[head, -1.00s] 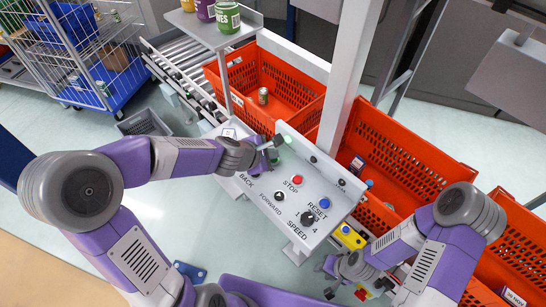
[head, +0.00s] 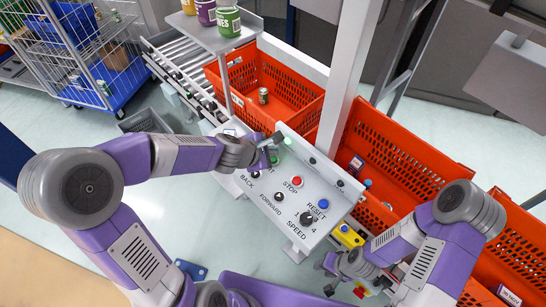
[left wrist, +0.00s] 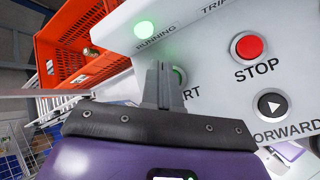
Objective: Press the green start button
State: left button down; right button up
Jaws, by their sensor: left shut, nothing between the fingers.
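The green start button (left wrist: 180,76) shows in the left wrist view as a green-edged round button, mostly hidden behind my fingers, above the partly covered "START" label. My left gripper (left wrist: 163,72) is shut and empty, with its fingertips at the button; I cannot tell whether they touch it. In the head view my left gripper (head: 272,148) is at the upper left of the grey control panel (head: 268,200). A green lamp (left wrist: 145,29) labelled "RUNNING" is bright. My right gripper (head: 346,276) is low at the panel's right; its finger opening is unclear.
The red stop button (left wrist: 249,47) and the black forward button (left wrist: 272,105) are right of my left fingers. A blue reset button (head: 324,203) and speed knob (head: 307,218) are on the panel. Orange totes (head: 400,165) stand behind it. A yellow box (head: 347,237) is near my right gripper.

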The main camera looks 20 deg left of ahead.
pick_arm(q)
jog(key=shift+r+p, duration=2.3)
jog(key=shift+r, duration=0.2)
jog(key=shift+f, duration=0.1)
